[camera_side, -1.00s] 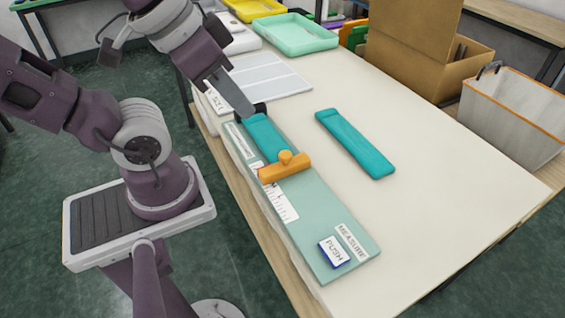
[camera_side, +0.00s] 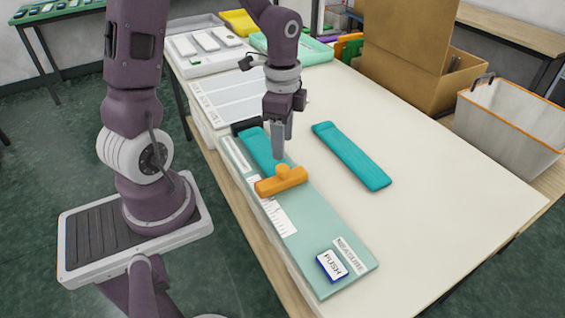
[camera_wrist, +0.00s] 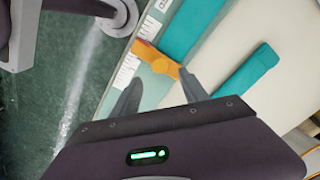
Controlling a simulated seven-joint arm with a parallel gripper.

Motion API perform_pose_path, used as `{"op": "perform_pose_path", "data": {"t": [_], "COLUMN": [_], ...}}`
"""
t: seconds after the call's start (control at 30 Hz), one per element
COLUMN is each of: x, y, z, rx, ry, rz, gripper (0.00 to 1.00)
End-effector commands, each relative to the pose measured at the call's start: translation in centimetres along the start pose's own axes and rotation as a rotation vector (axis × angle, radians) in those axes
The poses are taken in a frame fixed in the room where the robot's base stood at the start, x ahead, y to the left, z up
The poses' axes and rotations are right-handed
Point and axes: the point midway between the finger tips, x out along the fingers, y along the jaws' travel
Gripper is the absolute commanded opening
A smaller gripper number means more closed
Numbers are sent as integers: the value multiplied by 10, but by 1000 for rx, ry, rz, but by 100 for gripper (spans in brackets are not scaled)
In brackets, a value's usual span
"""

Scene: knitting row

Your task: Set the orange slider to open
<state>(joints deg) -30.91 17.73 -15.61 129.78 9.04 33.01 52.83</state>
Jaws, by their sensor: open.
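The orange slider (camera_side: 281,181) with its round knob lies across a pale green measuring board (camera_side: 318,225), over the near end of a teal knitted strip (camera_side: 257,148). The strip runs back to a dark block at the board's far end. My gripper (camera_side: 279,156) points down just above and behind the knob. In the wrist view the slider (camera_wrist: 152,57) lies beyond my gripper (camera_wrist: 162,82), whose two fingers are apart with nothing between them. Whether a finger touches the knob cannot be told.
A second teal strip (camera_side: 350,156) lies on the table to the right. The board has a blue-edged PUSH button (camera_side: 331,265) and a MEASURE label (camera_side: 351,255) at its near end. Trays, a cardboard box (camera_side: 420,90) and a fabric bin (camera_side: 508,125) stand behind.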

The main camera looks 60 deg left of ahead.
Motion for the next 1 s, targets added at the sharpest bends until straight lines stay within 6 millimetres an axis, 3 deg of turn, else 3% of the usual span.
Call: {"op": "perform_pose_path", "data": {"t": [0.4, 0.7, 1.0], "x": [68, 74, 73], "y": [1, 0, 0], "z": [0, 0, 0], "rx": [13, 11, 11], "ry": [-2, 0, 0], "rz": [12, 8, 8], "gripper": [52, 52, 0]}}
